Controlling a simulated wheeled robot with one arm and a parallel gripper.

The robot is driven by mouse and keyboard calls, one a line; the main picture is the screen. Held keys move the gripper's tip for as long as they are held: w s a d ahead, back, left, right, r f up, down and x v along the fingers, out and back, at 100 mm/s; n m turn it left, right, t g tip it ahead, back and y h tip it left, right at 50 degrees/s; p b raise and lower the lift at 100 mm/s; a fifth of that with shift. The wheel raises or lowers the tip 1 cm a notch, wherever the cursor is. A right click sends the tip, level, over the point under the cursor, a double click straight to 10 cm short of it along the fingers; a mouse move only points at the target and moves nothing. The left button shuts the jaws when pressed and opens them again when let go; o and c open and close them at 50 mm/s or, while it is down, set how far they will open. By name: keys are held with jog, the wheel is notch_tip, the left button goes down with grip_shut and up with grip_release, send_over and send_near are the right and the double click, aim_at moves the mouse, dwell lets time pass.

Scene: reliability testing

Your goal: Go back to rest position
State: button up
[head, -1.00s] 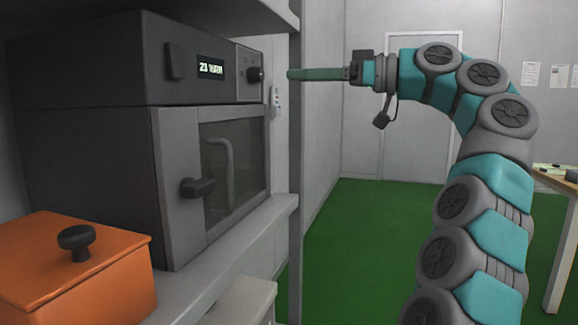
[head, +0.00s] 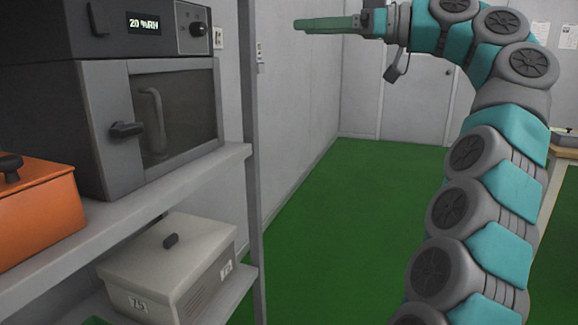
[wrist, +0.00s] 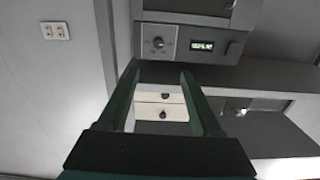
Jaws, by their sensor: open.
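My gripper (head: 297,25) is raised at the top of the head view, on the end of my teal and grey arm. Its green fingers point left toward the shelf unit and are apart from it. In the wrist view the two dark green fingers of my gripper (wrist: 158,75) are spread, with nothing held between them. The arm rises along the right side of the head view and bends over to the left at the top.
A grey chamber (head: 85,130) with a display and knob stands on the left shelf (head: 150,185), beside an orange box (head: 45,215). A pale lidded box (head: 185,255) sits lower. Green floor (head: 330,240) lies clear between shelf and arm. A table (head: 565,145) stands far right.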

jog(key=s+a+f+m+g+h, duration=0.1)
jog(key=s+a+f+m+h, duration=0.2)
jog(key=f, duration=0.4)
jog(key=s+a+f+m+g+h, duration=0.1)
jog(key=s+a+f+m+g, duration=0.15)
jog(key=a+f, duration=0.35)
jog(key=s+d+f+m+h, duration=0.15)
jog(key=s+f, duration=0.25)
jog(key=f, duration=0.4)
jog(key=s+f+m+h, duration=0.1)
jog(key=s+f+h, duration=0.25)
jog(key=f, duration=0.45)
jog(key=s+d+f+m+g+h, duration=0.1)
jog(key=s+d+f+m+h, duration=0.1)
jog(key=s+d+f, duration=0.4)
jog(key=s+d+f+m+g+h, duration=0.2)
jog(key=s+d+f, duration=0.3)
jog(key=s+f, duration=0.6)
jog(key=s+d+f+m+g+h, duration=0.1)
jog(key=s+d+f+h, duration=0.2)
jog(key=s+d+f, duration=0.3)
notch_tip(320, 180, down, 3)
jog(key=shift+s+d+f+m+h, duration=0.2)
jog(key=shift+s+d+m+h, duration=0.2)
jog(key=shift+s, duration=0.85)
